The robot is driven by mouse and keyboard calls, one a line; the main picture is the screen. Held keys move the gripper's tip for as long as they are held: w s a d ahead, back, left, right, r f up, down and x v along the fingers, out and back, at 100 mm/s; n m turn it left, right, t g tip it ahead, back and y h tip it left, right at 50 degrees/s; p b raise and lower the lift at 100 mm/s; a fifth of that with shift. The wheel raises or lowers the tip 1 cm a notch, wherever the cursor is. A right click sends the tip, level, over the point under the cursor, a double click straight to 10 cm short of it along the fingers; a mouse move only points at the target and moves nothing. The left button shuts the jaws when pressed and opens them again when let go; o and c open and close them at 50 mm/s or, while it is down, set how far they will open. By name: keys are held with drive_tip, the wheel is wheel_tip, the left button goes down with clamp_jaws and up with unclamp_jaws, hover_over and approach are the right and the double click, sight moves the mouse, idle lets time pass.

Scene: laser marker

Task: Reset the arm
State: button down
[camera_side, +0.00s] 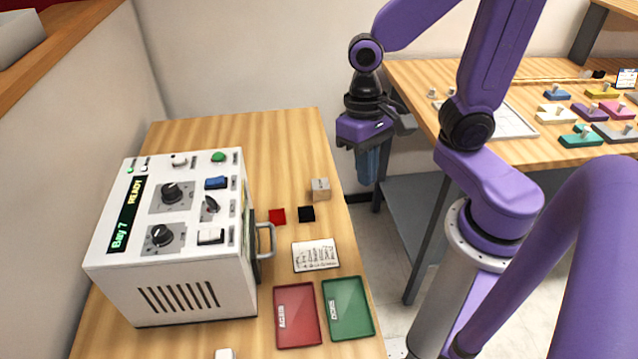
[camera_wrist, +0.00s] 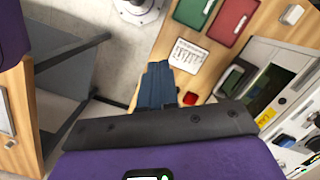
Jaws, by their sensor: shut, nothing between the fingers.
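My gripper (camera_side: 369,165) hangs from my purple arm in the side view, above the gap just right of the bench edge. Its blue fingers point down and are shut with nothing between them. The fingers (camera_wrist: 157,84) also show in the wrist view, together. The laser marker (camera_side: 180,235) is a white box on the left bench, with knobs, buttons and a display reading "Bay 7 READY". Its door with a grey handle (camera_side: 266,240) faces right. The door also shows in the wrist view with its handle (camera_wrist: 236,77).
Another table (camera_side: 430,75) with several coloured parts stands at the back right.

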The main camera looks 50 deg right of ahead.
drive_tip(key=s+r+n+t, duration=0.1)
drive_tip(key=s+n, duration=0.2)
drive_tip(key=n, duration=0.4)
drive_tip(key=s+d+r+n+t, duration=0.1)
drive_tip(key=s+n, duration=0.2)
drive_tip(key=n, duration=0.4)
drive_tip(key=shift+s+d+r+n, duration=0.2)
drive_tip(key=shift+r+n, duration=0.05)
drive_tip(key=shift+n, duration=0.15)
idle(1.0)
